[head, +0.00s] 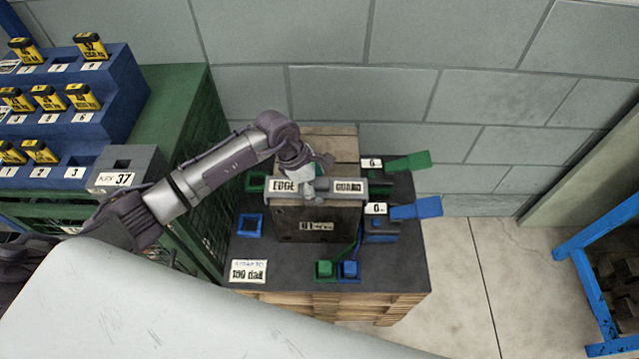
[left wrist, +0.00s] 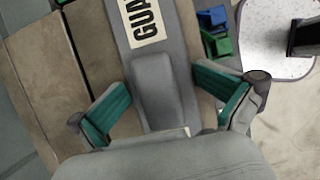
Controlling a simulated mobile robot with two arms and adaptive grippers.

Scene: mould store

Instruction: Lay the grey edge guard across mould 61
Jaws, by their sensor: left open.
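The grey edge guard (head: 348,187), with a white label reading EDGE GUARD, lies across the top of mould 61 (head: 290,222), a dark block on the black-topped pallet. My left gripper (head: 312,178) is over the middle of the guard. In the left wrist view my left gripper (left wrist: 165,98) is open. Its teal-padded fingers stand on either side of the raised grey grip of the edge guard (left wrist: 153,88), with gaps visible. Whether the guard touches the mould all along is hidden. My right gripper is not in view.
Green (head: 408,161) and blue (head: 416,209) flags stick out right of the mould. Small green and blue blocks sit in front. A blue rack (head: 95,130) of yellow tags and a green crate stand left. A block wall is behind; a blue frame (head: 590,290) stands right.

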